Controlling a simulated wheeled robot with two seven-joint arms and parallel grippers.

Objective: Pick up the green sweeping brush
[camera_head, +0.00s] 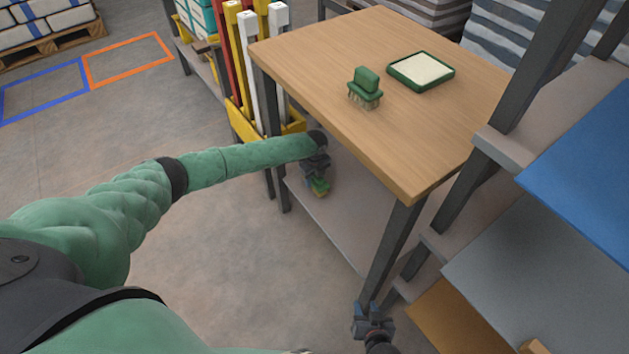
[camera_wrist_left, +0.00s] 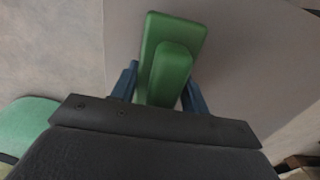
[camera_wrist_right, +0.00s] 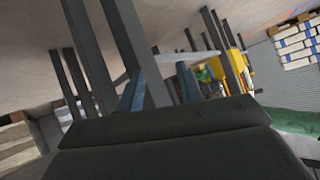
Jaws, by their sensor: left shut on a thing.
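My left gripper (camera_head: 318,176) is shut on a green brush (camera_wrist_left: 170,70), below the tabletop and over the lower shelf. In the left wrist view the brush's green block and raised grip sit between the two blue fingers; its underside is hidden. In the head view only a small green and yellowish part of it shows under the gripper. Another green brush (camera_head: 365,88) with pale bristles stands on the wooden table. My right gripper (camera_head: 373,322) is low, by the table's front leg. In the right wrist view its fingers (camera_wrist_right: 160,85) are apart with nothing held.
The wooden table (camera_head: 330,50) also bears a green-rimmed tray (camera_head: 421,71) with a pale filling. A yellow rack (camera_head: 243,123) with upright posts stands left of the table. The lower shelf (camera_head: 325,228) has clear room. Grey and blue shelving (camera_head: 590,180) stands close on the right.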

